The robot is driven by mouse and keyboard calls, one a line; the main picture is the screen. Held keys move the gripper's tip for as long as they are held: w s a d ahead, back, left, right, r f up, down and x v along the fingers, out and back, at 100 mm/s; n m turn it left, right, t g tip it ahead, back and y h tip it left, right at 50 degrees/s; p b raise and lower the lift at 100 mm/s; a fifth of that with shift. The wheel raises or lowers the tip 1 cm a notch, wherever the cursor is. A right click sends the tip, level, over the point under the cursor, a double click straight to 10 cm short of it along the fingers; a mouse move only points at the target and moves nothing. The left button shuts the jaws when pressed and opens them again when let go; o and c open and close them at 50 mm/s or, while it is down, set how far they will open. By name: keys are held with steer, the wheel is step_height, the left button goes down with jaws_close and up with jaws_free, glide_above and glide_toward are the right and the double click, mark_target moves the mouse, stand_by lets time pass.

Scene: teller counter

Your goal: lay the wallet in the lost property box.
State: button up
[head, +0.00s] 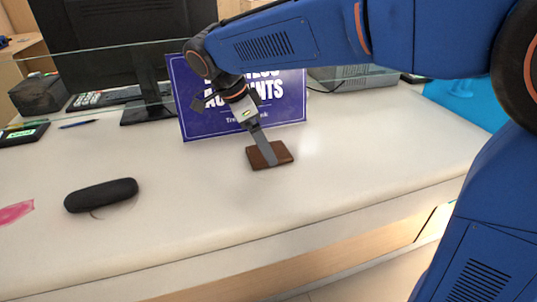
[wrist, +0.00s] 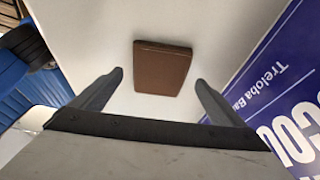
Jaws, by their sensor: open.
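The brown wallet (head: 284,152) lies flat on the pale counter in front of the purple sign. It also shows in the wrist view (wrist: 162,66), just beyond the space between the fingertips. My gripper (head: 268,162) points down at the wallet, and a finger hides part of it in the head view. In the wrist view my gripper (wrist: 159,77) is open, with a finger on either side of the wallet and nothing held. I cannot tell for sure which thing is the lost property box; a bright blue surface (head: 478,106) shows at the right, partly behind my arm.
The purple sign (head: 205,118) stands close behind the wallet. A black glasses case (head: 101,195) and a pink item (head: 15,212) lie to the left. A monitor (head: 110,45), a clear screen and a dark box (head: 39,95) stand behind. The counter right of the wallet is clear.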

steer(key=shift+x, duration=1.15)
steer(key=c, duration=1.3)
